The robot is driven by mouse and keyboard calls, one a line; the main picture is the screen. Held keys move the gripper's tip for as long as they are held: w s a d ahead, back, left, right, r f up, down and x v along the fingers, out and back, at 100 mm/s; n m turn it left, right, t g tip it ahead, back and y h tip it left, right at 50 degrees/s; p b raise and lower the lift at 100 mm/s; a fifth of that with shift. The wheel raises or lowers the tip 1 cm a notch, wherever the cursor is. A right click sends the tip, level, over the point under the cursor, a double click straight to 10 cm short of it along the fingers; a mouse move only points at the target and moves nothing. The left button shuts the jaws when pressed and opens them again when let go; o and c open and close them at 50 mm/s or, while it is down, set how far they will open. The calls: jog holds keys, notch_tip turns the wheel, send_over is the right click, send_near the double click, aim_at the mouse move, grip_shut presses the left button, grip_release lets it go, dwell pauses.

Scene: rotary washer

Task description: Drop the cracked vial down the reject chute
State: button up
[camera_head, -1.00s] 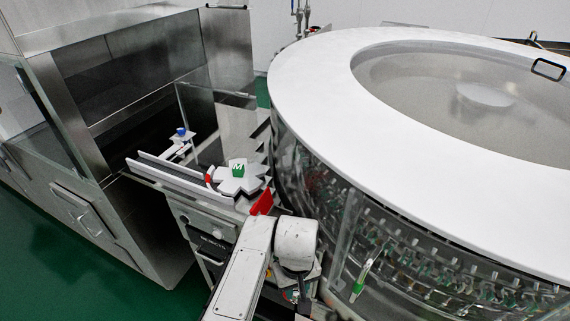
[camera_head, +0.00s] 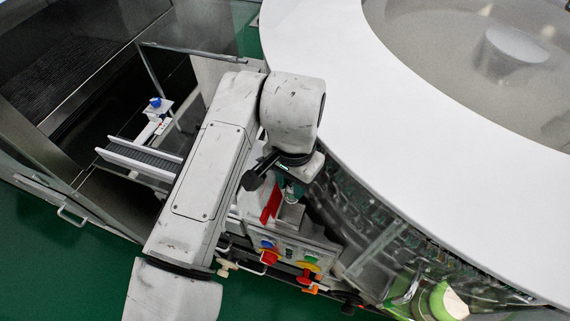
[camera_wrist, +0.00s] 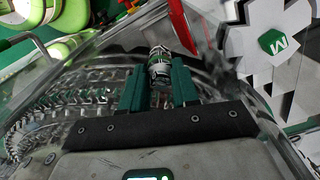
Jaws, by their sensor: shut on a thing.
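My gripper (camera_wrist: 160,88) is shut on a small clear glass vial (camera_wrist: 160,66), held between its green fingers. No crack can be made out at this size. In the head view my gripper (camera_head: 292,188) points down beside a red plate (camera_head: 271,204), above a small grey metal piece (camera_head: 290,216) that may be the reject chute; I cannot tell for certain. The red plate also shows just beyond the vial in the wrist view (camera_wrist: 178,24).
The large round washer (camera_head: 400,130) with a white rim stands at the right. A white star wheel with a green M hub (camera_wrist: 278,42) is close by. A conveyor rail (camera_head: 140,158) lies left of my arm. A control box (camera_head: 290,255) with coloured knobs is below.

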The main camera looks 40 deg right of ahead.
aim_at(291, 200)
jog(key=shift+f+b, duration=3.5)
jog(key=shift+f, duration=0.65)
jog(key=o, duration=1.1)
jog(key=shift+c, duration=0.2)
jog(key=shift+w+r, duration=0.1)
jog(key=shift+r, duration=0.05)
notch_tip(291, 200, up, 10)
jog(key=shift+r+b, duration=0.25)
jog(key=shift+b, duration=0.2)
